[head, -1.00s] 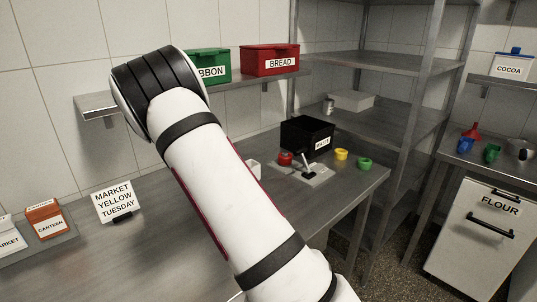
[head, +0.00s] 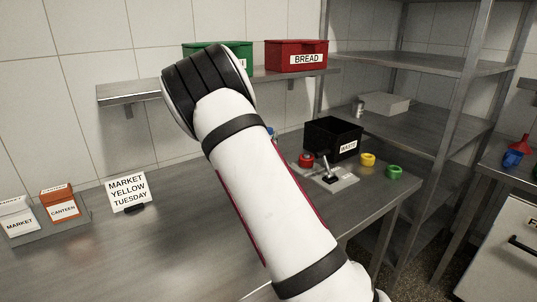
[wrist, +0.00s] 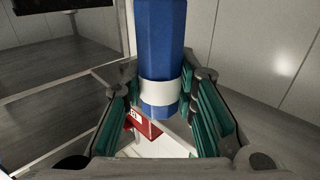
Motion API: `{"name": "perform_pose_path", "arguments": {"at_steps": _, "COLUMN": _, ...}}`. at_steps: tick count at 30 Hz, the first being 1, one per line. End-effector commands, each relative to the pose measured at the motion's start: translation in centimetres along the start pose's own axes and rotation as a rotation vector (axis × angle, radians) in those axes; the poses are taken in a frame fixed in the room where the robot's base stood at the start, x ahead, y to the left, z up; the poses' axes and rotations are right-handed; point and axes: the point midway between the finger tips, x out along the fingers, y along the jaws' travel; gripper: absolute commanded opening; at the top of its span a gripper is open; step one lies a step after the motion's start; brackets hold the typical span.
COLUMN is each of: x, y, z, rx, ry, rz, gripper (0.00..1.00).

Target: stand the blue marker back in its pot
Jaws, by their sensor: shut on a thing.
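The blue marker (wrist: 160,45), with a white band, stands lengthwise between the fingers of my gripper (wrist: 162,108) in the wrist view. My gripper is shut on it, with teal pads on both sides. The marker's top runs out of the picture. In the head view my arm hides the gripper; a small blue bit (head: 271,131) shows at the arm's right edge, perhaps the marker. I cannot make out the pot for certain. Below the marker in the wrist view are a red labelled thing (wrist: 143,125) and a pale surface (wrist: 165,144), partly hidden by the fingers.
On the table's right stand a black waste bin (head: 333,137), a lever on a grey base (head: 328,176), a yellow ring (head: 367,159) and a green ring (head: 394,171). A sign (head: 128,191) reads "MARKET YELLOW TUESDAY". A wall shelf (head: 128,95) holds a red bread box (head: 296,56).

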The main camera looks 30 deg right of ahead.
Motion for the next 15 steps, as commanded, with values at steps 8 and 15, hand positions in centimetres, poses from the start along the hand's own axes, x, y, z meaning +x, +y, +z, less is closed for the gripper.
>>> {"name": "perform_pose_path", "arguments": {"at_steps": 8, "x": 0.0, "y": 0.0, "z": 3.1, "rx": -0.001, "ry": 0.000, "rz": 0.000, "gripper": 0.00}}
{"name": "perform_pose_path", "arguments": {"at_steps": 15, "x": 0.0, "y": 0.0, "z": 6.2, "rx": -0.003, "ry": -0.002, "rz": -0.001, "gripper": 0.00}}
